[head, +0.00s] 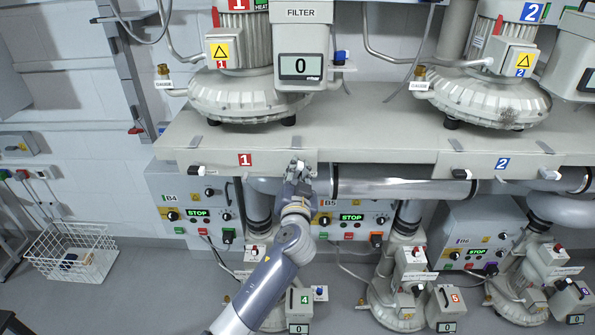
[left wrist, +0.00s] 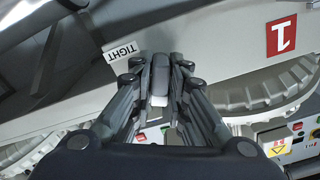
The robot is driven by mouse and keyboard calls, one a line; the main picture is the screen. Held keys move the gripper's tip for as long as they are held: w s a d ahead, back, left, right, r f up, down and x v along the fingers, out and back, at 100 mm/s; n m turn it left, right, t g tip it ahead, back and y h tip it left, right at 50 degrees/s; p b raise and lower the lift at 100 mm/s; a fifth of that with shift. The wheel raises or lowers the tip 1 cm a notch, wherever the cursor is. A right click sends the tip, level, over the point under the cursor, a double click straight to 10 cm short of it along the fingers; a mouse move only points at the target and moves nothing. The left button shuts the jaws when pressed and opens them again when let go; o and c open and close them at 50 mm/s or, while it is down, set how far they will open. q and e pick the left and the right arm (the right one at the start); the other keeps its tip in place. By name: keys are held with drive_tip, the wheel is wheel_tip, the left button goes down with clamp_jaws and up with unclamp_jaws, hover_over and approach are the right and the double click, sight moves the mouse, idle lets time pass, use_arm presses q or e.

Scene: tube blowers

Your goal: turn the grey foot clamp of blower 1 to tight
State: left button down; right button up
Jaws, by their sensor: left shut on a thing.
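Blower 1 (head: 232,95) stands on the upper shelf, above the red "1" plate (head: 245,160). My left gripper (head: 298,172) is at the front edge of that shelf, right of the plate. In the left wrist view my left gripper (left wrist: 160,85) is shut on the grey foot clamp (left wrist: 160,66), a short upright lever with a pale end between the fingertips. A white "TIGHT" label (left wrist: 122,52) is on the edge beside it. In the head view the fingers largely hide the clamp. My right gripper is out of view.
Another clamp (head: 196,169) sits at the shelf edge left of the plate. A large metal pipe (head: 395,188) runs under the shelf, close right of my gripper. Control boxes B4 (head: 178,198) and B5 (head: 345,230) are below. A wire basket (head: 70,250) stands on the floor at left.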

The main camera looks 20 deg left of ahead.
use_arm(q)
drive_tip(key=shift+m, duration=0.9)
drive_tip(key=m, duration=0.4)
drive_tip(key=shift+d+f, duration=0.15)
drive_tip(key=shift+d, duration=0.05)
drive_tip(key=m, duration=0.3)
drive_tip(key=shift+f+m, duration=0.1)
drive_tip(key=shift+m, duration=0.3)
drive_tip(key=shift+f+m+p, duration=0.15)
drive_tip(key=shift+m+p, duration=0.45)
drive_tip(key=shift+m, duration=1.1)
drive_tip(key=c, duration=1.6)
unclamp_jaws()
drive_tip(key=shift+w, duration=0.1)
